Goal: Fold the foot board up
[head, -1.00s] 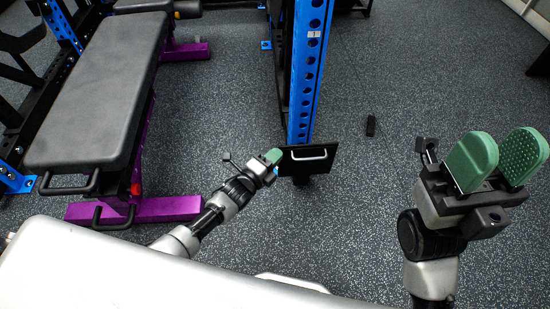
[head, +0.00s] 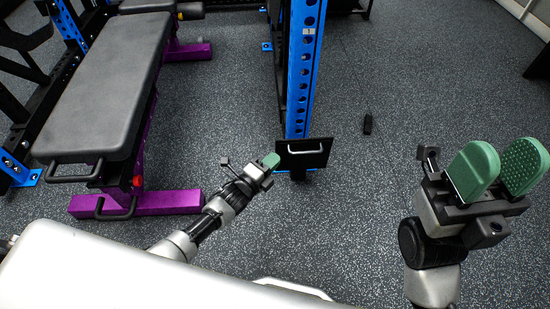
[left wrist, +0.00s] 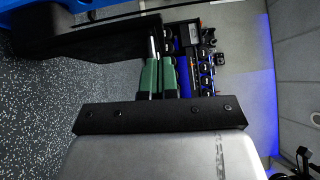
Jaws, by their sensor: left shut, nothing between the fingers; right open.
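The foot board (head: 290,161) is a black plate with a silver bar handle (head: 306,150), at the foot of the blue upright (head: 304,75) in the head view. Its face is turned towards me and it looks tilted. My left gripper (head: 271,160), with green fingers, is at the board's left edge. I cannot tell whether it touches. In the left wrist view its fingers (left wrist: 158,77) are pressed together and empty, beside a dark panel (left wrist: 100,40) that may be the board. My right gripper (head: 497,168) is open and empty at the right, away from the board.
A black padded bench (head: 105,85) on a purple frame (head: 150,203) stands at the left. The floor (head: 390,75) between the upright and my right arm is mostly clear.

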